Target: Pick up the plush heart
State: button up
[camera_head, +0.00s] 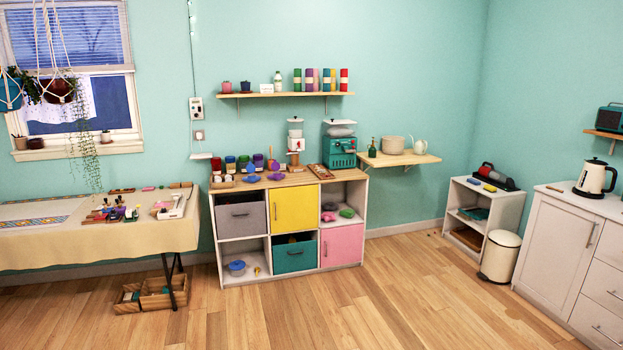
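I cannot make out a plush heart for certain at this distance. Small coloured items (112,213) lie on the cloth-covered table (150,238) at the left, also too small to name. My gripper is not in view.
The wooden floor (400,295) is clear in front of the cabinet. Wooden boxes (150,295) stand under the left table. A cream bin (499,256) and low white shelf (487,197) stand at the right, beside a white counter (560,230) with a kettle (595,178).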

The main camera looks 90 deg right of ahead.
aim_at(275, 175)
jog(key=z, duration=2.7)
